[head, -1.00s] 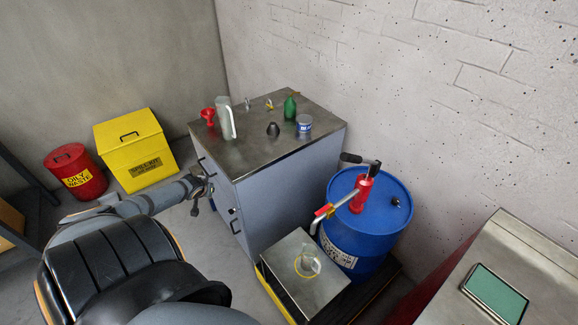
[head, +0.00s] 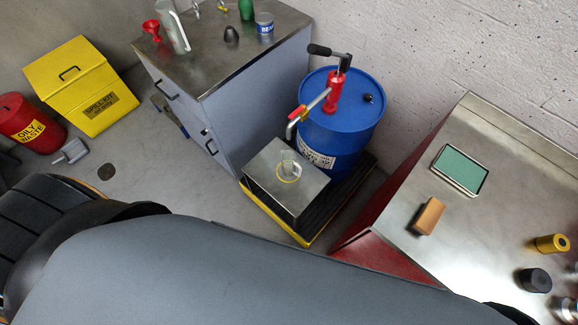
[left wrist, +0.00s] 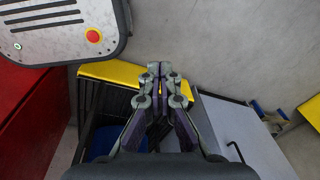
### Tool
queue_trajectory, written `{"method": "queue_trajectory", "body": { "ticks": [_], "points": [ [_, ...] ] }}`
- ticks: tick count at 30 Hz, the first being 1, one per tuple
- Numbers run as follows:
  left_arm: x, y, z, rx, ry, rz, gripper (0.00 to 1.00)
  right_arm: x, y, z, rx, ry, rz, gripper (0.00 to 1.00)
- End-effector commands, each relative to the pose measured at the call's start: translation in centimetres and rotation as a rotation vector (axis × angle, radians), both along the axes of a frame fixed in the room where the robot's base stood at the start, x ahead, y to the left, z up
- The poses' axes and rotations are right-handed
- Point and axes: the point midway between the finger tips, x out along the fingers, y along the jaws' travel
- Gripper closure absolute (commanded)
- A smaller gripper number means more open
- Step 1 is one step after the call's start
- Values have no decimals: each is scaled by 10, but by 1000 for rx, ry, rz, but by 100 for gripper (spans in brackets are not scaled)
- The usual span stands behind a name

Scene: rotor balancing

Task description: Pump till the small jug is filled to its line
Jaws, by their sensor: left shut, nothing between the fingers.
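My left gripper (left wrist: 160,70) is shut and empty in the left wrist view, over the yellow-edged pallet. It is hidden in the head view. My right gripper is not in view.
My grey arm spans the bottom of the head view.

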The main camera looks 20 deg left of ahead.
Motion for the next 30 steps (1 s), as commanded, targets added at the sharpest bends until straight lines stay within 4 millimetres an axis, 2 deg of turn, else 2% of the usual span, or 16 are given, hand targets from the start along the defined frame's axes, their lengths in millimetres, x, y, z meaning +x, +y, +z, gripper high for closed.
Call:
{"method": "queue_trajectory", "body": {
  "ticks": [30],
  "points": [
    [-11, 6, -46, 1, 1, 2, 100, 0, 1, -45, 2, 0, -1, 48]
  ]
}}
